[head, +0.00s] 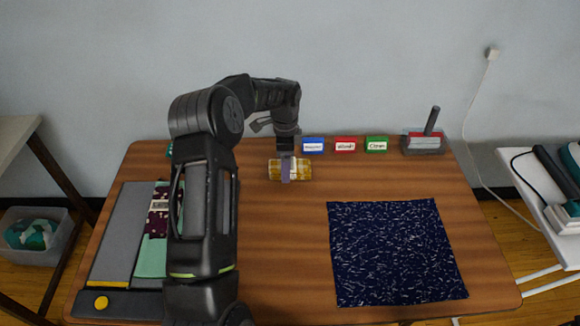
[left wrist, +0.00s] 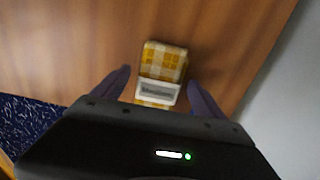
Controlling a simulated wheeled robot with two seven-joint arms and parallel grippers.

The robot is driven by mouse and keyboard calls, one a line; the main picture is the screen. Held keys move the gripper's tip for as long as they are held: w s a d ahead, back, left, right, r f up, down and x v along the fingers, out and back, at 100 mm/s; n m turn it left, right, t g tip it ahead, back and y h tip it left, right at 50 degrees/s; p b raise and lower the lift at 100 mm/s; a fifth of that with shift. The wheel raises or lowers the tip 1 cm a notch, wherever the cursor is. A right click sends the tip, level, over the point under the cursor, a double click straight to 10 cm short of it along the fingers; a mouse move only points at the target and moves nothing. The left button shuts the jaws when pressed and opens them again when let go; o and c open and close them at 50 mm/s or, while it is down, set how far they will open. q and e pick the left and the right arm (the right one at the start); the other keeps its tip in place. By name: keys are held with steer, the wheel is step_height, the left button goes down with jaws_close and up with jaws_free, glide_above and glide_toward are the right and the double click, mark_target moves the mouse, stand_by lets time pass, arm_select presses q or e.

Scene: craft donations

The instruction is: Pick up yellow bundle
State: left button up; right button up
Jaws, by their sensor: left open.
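The yellow bundle (head: 275,172) is a yellow and white checked fabric roll with a white label band. It lies on the wooden table towards the back, in front of the blue block. In the left wrist view the bundle (left wrist: 165,60) lies between the two open fingers, its label facing the camera and its near end hidden by the gripper body. My left gripper (head: 287,172) points down over the bundle; in the left wrist view the gripper (left wrist: 160,88) has a finger on each side with gaps to the bundle. My right gripper is not in view.
Blue (head: 313,145), red (head: 346,144) and green (head: 376,144) labelled blocks stand along the back edge. A grey holder (head: 423,146) stands at back right. A dark blue speckled cloth (head: 395,250) lies at right. A grey board (head: 125,240) with fabrics is at left.

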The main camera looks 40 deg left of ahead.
arm_select(q)
steer(key=shift+f, duration=0.7)
steer(key=c, duration=1.5)
steer(key=shift+r, duration=0.1)
step_height(320, 180, up, 10)
steer(key=shift+f+b, duration=0.1)
steer(key=shift+b, duration=0.45)
